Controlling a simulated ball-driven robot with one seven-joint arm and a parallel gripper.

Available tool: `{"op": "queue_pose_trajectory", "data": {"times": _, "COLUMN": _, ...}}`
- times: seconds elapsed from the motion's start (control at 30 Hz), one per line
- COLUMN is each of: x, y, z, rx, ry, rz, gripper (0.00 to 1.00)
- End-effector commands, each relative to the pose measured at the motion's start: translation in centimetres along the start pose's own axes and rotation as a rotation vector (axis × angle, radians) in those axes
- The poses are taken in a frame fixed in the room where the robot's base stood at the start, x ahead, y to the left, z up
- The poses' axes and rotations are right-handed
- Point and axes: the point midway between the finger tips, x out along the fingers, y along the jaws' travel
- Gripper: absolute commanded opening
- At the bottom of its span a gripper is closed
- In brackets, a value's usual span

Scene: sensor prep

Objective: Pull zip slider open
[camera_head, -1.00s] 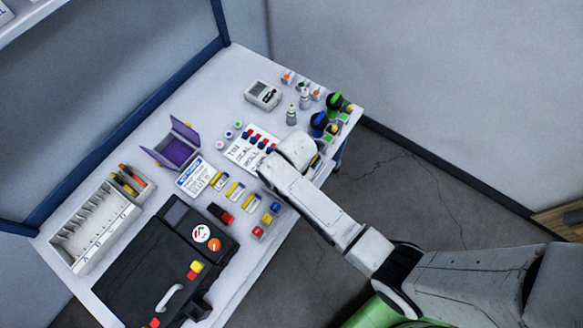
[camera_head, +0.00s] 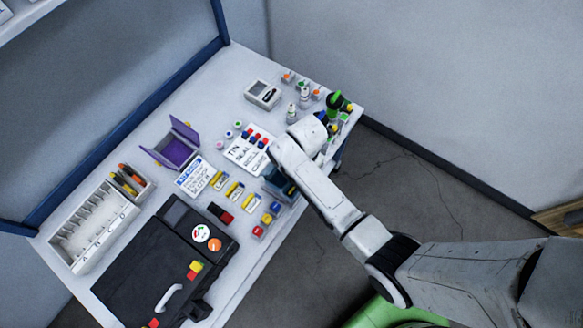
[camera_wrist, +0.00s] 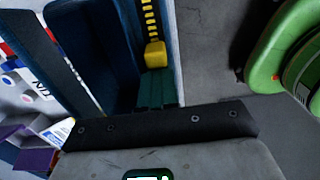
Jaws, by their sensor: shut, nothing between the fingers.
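A yellow zip slider (camera_wrist: 155,55) sits at the end of a row of yellow zip teeth (camera_wrist: 149,18) in the wrist view. The teeth run up and out of the picture along a dark blue case or pouch (camera_wrist: 90,45). In the head view a dark blue object (camera_head: 278,184), likely this pouch, shows at the table's right edge, partly behind my arm. My gripper (camera_wrist: 156,78) is shut and empty, its teal fingers right below the slider in the wrist view. Whether they touch it I cannot tell. My arm hides the fingers in the head view.
Small vials and bottles (camera_head: 304,98) stand at the table's far right corner. A printed card (camera_head: 246,154), a purple box (camera_head: 172,152), yellow-marked pieces (camera_head: 235,190) and a black case (camera_head: 160,262) lie to the left. Floor is open beyond the table's right edge.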

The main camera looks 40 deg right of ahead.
Motion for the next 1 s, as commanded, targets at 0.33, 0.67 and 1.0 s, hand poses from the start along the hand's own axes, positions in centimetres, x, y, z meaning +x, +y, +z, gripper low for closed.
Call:
{"op": "queue_pose_trajectory", "data": {"times": 0.33, "x": 0.0, "y": 0.0, "z": 1.6, "rx": 0.001, "ry": -0.001, "rz": 0.000, "gripper": 0.00}}
{"op": "queue_pose_trajectory", "data": {"times": 0.67, "x": 0.0, "y": 0.0, "z": 3.1, "rx": 0.002, "ry": -0.001, "rz": 0.000, "gripper": 0.00}}
{"op": "queue_pose_trajectory", "data": {"times": 1.0, "x": 0.0, "y": 0.0, "z": 4.1, "rx": -0.001, "ry": -0.001, "rz": 0.000, "gripper": 0.00}}
